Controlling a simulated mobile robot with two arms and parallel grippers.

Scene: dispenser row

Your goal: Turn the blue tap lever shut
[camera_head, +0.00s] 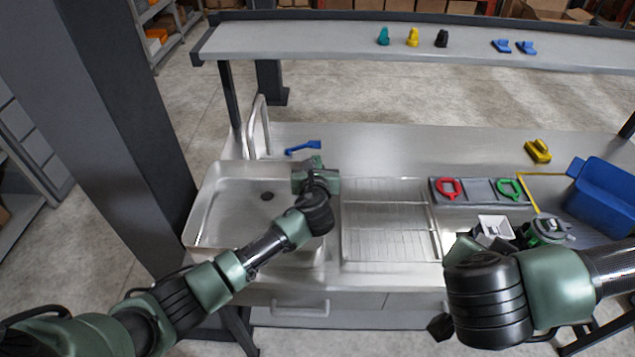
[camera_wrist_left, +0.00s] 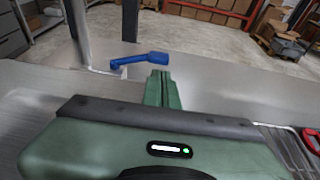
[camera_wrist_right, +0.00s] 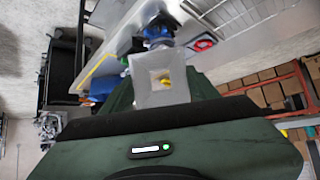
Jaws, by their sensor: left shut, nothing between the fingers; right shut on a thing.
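The blue tap lever (camera_head: 303,147) sits behind the sink, right of the metal faucet (camera_head: 258,128), with its broad end toward the right. The lever also shows in the left wrist view (camera_wrist_left: 138,60), just beyond my fingers. My left gripper (camera_head: 317,163) is shut and empty over the sink's right rear edge, close in front of the lever's broad end; I see no clear contact. My right gripper (camera_head: 514,238) is shut on a white square container (camera_head: 494,226). In the right wrist view the container (camera_wrist_right: 158,82) has something yellow inside and hides the fingertips.
The sink basin (camera_head: 225,222) lies under my left arm. Right of it are a wire rack (camera_head: 385,222) and a panel with red (camera_head: 449,188) and green (camera_head: 510,188) rings. A blue bin (camera_head: 605,197) stands far right. A raised shelf (camera_head: 320,40) runs behind.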

